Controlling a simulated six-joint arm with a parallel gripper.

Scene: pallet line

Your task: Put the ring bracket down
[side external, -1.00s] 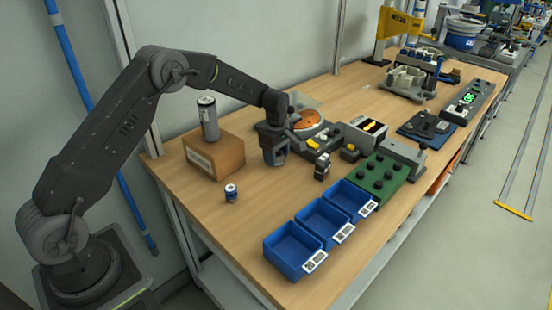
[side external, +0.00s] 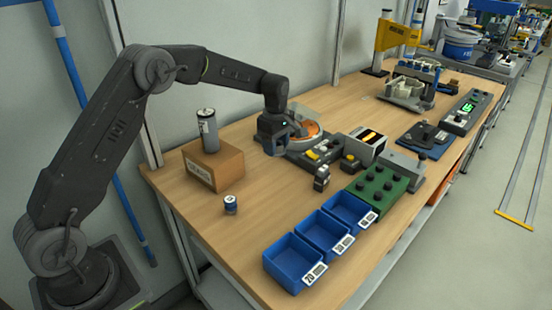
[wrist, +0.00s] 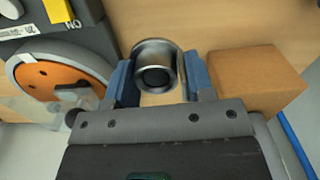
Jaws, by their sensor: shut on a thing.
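The ring bracket (wrist: 157,52) is a shiny grey metal ring with a dark hole, seen in the wrist view between two blue fingers. My gripper (wrist: 158,82) is shut on it. In the side external view my gripper (side external: 275,148) points down and is above the wooden table, left of the black fixture. The ring bracket is hard to make out there, small and mostly hidden by the gripper.
A cardboard box (side external: 227,169) with a grey cylinder (side external: 208,134) on it stands left of the gripper. An orange disc machine (side external: 306,131) is close behind. Blue bins (side external: 292,262) line the front edge. Bare table (side external: 270,205) lies between.

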